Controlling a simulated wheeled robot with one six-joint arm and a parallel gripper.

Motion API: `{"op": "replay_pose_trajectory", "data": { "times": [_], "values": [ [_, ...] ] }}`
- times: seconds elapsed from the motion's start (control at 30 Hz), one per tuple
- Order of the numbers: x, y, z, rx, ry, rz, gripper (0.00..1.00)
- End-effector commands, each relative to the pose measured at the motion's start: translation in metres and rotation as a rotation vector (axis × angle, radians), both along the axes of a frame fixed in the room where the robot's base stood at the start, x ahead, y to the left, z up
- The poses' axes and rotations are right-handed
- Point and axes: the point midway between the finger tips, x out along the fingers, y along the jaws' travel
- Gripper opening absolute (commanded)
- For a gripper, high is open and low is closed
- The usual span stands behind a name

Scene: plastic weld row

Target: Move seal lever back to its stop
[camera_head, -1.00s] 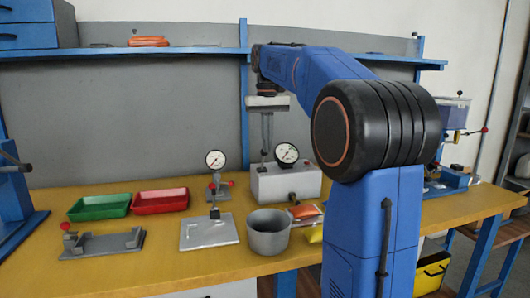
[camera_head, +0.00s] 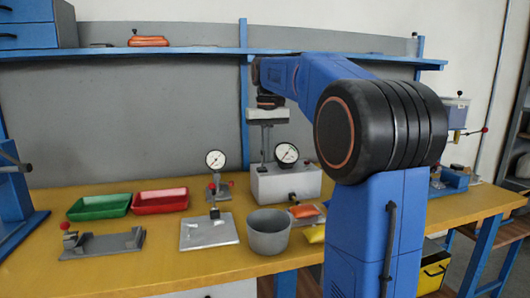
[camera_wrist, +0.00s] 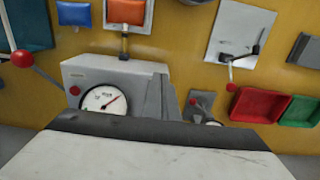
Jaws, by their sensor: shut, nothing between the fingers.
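A long lever with a red ball knob (camera_wrist: 21,58) shows at the left of the wrist view, its rod running beside the pale gauge box (camera_wrist: 120,72). I cannot tell for sure whether it is the seal lever. In the head view my arm hides that area. The box (camera_head: 272,188) stands at mid-bench with a dial gauge. My gripper (camera_head: 266,150) hangs above and behind the box, pointing down and shut, with nothing in it. It looks apart from the lever.
Red tray (camera_head: 160,201) and green tray (camera_head: 99,208) lie left. Orange pouch (camera_wrist: 126,11) and blue pouch (camera_wrist: 74,14) lie beyond the box. A blue shelf (camera_head: 200,51) runs behind.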

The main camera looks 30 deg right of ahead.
Motion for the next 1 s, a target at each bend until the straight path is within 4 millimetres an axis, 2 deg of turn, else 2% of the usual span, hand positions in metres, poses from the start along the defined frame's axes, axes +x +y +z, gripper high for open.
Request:
{"op": "replay_pose_trajectory", "data": {
  "times": [0.27,0.67,1.0],
  "values": [
    [0.001,0.0,0.001,0.0,0.0,0.0,0.0],
    [0.014,-0.004,0.007,0.0,-0.001,0.0,0.0],
    [0.015,-0.004,0.007,0.0,-0.001,0.0,0.0]
  ]
}}
